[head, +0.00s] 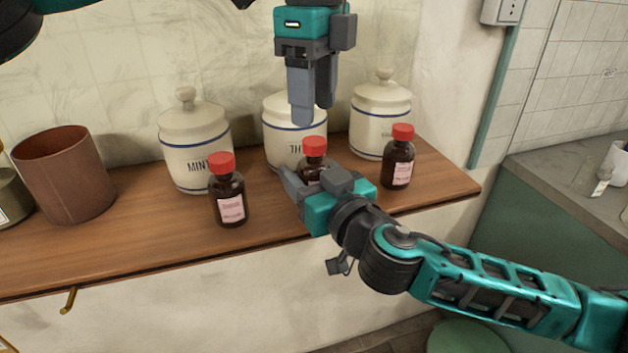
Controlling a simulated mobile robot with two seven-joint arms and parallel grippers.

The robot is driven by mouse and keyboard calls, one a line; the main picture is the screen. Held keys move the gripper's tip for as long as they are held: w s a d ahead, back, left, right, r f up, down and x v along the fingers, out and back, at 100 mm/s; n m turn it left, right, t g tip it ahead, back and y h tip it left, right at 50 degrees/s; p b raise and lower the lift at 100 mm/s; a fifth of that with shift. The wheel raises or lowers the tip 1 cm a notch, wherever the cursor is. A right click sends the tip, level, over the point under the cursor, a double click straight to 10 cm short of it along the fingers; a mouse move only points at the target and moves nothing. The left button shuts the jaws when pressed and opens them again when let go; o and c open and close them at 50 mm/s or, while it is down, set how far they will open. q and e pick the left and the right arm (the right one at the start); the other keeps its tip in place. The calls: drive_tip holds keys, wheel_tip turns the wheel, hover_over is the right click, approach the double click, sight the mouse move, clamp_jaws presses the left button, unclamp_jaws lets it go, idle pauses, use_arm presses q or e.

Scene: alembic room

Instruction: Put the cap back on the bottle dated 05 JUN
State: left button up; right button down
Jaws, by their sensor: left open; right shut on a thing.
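Three brown bottles with red caps stand on the wooden shelf: a left bottle (229,200), a middle bottle (311,169) and a right bottle (398,170). The left and right bottles show pinkish labels, too small for me to read a date. A red cap (314,146) sits at the top of the middle bottle; I cannot tell whether it is screwed down. My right gripper (297,183) is shut on the middle bottle and hides its lower part and label. My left gripper (304,108) points down, open and empty, just above the middle bottle's cap.
White lidded jars, MINT (195,150), a middle one (283,128) and a right one (377,122), stand behind the bottles. A brown pot (65,178) stands at the left of the shelf (130,238). The shelf's front left is clear.

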sight(314, 140)
use_arm(q)
drive_tip(key=shift+f, duration=2.55)
drive_tip(key=shift+c, duration=0.4)
